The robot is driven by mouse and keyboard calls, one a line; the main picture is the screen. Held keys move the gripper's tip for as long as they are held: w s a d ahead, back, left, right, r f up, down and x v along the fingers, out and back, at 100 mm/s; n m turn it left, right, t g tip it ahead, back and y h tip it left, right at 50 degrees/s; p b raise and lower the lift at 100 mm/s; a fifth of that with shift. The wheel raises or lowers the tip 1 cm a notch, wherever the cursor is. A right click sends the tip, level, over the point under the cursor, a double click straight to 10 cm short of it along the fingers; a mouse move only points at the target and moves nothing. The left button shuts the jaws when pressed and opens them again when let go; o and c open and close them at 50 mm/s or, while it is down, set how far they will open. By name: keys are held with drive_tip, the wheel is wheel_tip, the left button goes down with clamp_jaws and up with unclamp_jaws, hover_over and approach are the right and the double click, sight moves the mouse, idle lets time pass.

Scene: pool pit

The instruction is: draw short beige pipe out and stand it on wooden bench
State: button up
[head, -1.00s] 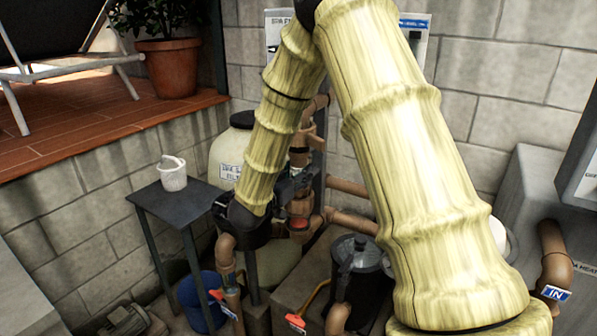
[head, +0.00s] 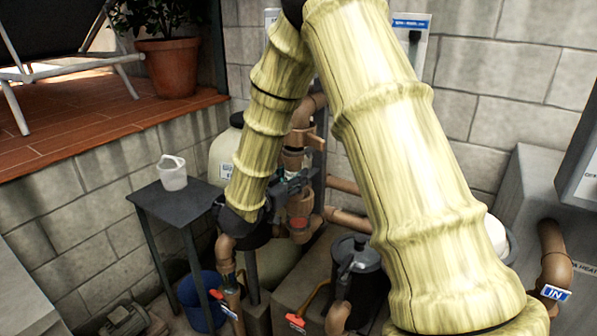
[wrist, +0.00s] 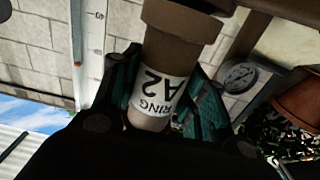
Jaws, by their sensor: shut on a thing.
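A short beige-brown pipe (wrist: 178,48) with a white label lettered "RING A2" lies between the teal fingers of my gripper (wrist: 160,92) in the wrist view. The lettering is upside down there, and a wider collar is at the picture's top end. My gripper is shut on this pipe. In the head view my gripper (head: 290,183) is beside the brown pipework, partly hidden by my arm. I cannot tell whether the pipe is clear of its fitting. A dark-topped table (head: 190,207) stands to the left; I cannot tell whether it is the wooden bench.
Brown pipes (head: 345,218) and a dark lidded pot (head: 356,268) stand close by on the right. A beige tank (head: 224,150) is behind my arm. A blue bucket (head: 203,300) is below the table.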

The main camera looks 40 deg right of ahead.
drive_tip(key=v, duration=1.1)
idle(1.9)
drive_tip(key=shift+a, duration=0.15)
idle(0.4)
